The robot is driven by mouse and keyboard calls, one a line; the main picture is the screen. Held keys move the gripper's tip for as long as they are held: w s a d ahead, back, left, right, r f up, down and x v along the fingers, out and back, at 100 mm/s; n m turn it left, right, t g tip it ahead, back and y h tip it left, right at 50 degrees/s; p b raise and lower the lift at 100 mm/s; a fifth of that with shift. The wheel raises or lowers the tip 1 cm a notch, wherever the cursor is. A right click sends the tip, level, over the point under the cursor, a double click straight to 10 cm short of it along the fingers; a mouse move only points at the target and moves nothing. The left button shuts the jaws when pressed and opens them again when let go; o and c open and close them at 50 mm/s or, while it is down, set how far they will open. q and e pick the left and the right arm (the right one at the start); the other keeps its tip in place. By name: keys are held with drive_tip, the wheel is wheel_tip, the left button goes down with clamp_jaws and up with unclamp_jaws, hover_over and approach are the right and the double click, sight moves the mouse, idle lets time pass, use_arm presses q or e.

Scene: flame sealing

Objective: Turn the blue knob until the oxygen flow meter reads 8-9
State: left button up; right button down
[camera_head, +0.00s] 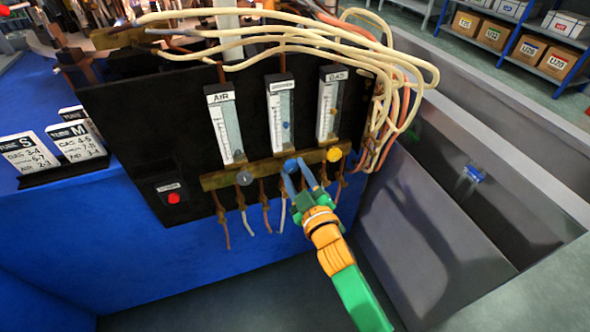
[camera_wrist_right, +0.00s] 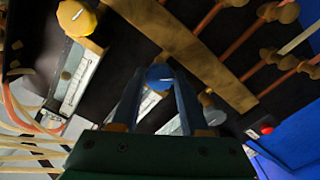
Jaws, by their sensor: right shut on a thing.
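The blue knob (camera_head: 290,165) is in the middle of the brass bar, below the middle flow meter (camera_head: 280,110), the oxygen one by its place between AIR and GAS. My right gripper (camera_head: 303,175) reaches up from below and is shut on the blue knob. In the right wrist view, the blue knob (camera_wrist_right: 159,76) sits between the fingers, with a white mark on its face. A blue float shows around the middle of the middle tube; the scale is too small to read. The left gripper is not in view.
The AIR meter (camera_head: 224,125) with a grey knob (camera_head: 244,178) is on the left; the GAS meter (camera_head: 331,105) with a yellow knob (camera_head: 334,154) is on the right. Cream hoses (camera_head: 400,70) hang at the right. A red button (camera_head: 173,198) is lower left. Label cards (camera_head: 30,155) stand on the blue table.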

drive_tip(key=n, duration=0.5)
drive_tip(key=shift+n+p, duration=0.3)
drive_tip(key=n, duration=0.5)
drive_tip(key=shift+n, duration=0.4)
drive_tip(key=shift+c, duration=2.1)
unclamp_jaws()
drive_tip(key=v, duration=0.7)
drive_tip(key=shift+p, duration=0.45)
